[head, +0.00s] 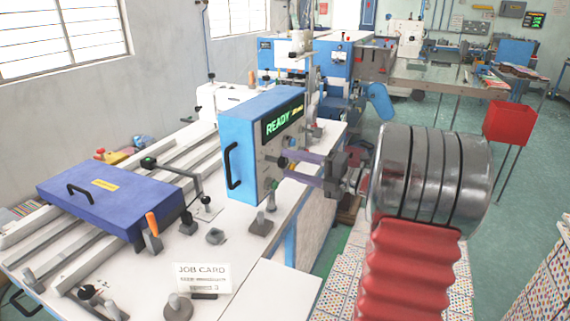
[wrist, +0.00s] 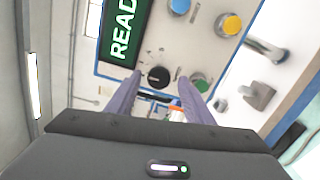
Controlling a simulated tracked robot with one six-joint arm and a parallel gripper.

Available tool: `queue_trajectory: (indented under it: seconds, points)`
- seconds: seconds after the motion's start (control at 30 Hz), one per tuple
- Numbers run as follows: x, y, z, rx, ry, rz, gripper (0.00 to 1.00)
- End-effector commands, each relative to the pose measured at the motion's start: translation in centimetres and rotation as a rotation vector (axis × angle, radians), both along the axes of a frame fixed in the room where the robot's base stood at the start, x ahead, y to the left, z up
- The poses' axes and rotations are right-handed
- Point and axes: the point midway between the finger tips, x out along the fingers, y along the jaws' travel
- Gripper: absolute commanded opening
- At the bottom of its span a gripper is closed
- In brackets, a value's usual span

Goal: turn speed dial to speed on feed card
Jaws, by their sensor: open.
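A round black dial (wrist: 158,76) with marks around it sits on the pale panel of the blue control box (head: 262,140). In the wrist view, the two purple fingers of my gripper (wrist: 160,84) are open, one on each side of the dial. I cannot tell whether they touch it. In the head view, my gripper (head: 291,166) reaches in from the right to the panel, and the dial is hard to make out. The white job card (head: 203,278) stands on the table at front. Its title is readable; its lower lines are small, the last seeming to end in 3.
The panel also carries a lit READY display (wrist: 122,32), a blue button (wrist: 179,6), a yellow button (wrist: 231,24) and a green button (wrist: 201,81). Metal posts stand near the box. A purple-blue clamp plate (head: 110,195) lies at left.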

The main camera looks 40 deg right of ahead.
Motion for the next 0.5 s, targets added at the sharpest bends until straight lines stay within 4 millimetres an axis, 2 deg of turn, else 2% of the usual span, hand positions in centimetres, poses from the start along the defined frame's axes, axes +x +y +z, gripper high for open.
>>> queue_trajectory:
  seconds: [0.5]
  points:
    - [-7.7, -4.0, 0.0, 0.0, 0.0, -0.004, 0.47]
